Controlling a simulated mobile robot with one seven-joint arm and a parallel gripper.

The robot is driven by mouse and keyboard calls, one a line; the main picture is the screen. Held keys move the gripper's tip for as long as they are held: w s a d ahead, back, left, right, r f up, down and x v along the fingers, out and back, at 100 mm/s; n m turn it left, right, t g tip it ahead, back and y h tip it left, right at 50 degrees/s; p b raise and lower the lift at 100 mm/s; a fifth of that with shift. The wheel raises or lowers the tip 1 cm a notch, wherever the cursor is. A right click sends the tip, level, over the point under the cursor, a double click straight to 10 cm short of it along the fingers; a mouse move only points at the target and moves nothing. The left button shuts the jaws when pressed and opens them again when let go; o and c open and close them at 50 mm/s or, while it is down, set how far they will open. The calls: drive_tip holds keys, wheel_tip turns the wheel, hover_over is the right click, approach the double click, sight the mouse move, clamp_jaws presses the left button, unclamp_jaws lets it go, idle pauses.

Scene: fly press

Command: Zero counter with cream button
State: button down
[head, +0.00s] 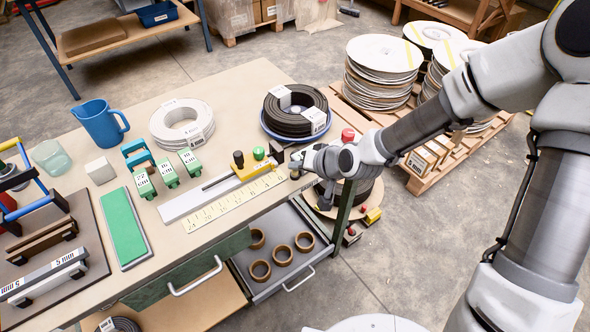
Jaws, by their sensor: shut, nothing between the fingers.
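My gripper (294,166) is at the right end of the workbench, beside the yellow block with a black knob (240,172). Its fingers look closed, with nothing visible between them; they are small and partly hidden by dark parts near the block. A green ball-shaped knob (258,153) stands just left of the gripper. Several small green units with white marked faces (168,174) stand left of the block; I cannot tell if one is the counter. I cannot make out a cream button. A red knob (347,135) shows behind my wrist.
A yellow ruler strip (235,202) lies along the bench (245,82). A black coil (290,122) in a blue dish and a white coil (182,123) lie behind. A blue jug (100,123) stands left. An open drawer (283,275) with several brown rings juts out below.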

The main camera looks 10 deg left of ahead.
drive_tip(key=shift+f, duration=0.3)
drive_tip(key=shift+r, duration=0.1)
idle(0.3)
drive_tip(key=shift+r+p, duration=0.65)
drive_tip(key=shift+r, duration=0.2)
drive_tip(key=shift+r, duration=0.1)
wheel_tip(320, 180, up, 5)
drive_tip(key=p, duration=0.4)
idle(0.5)
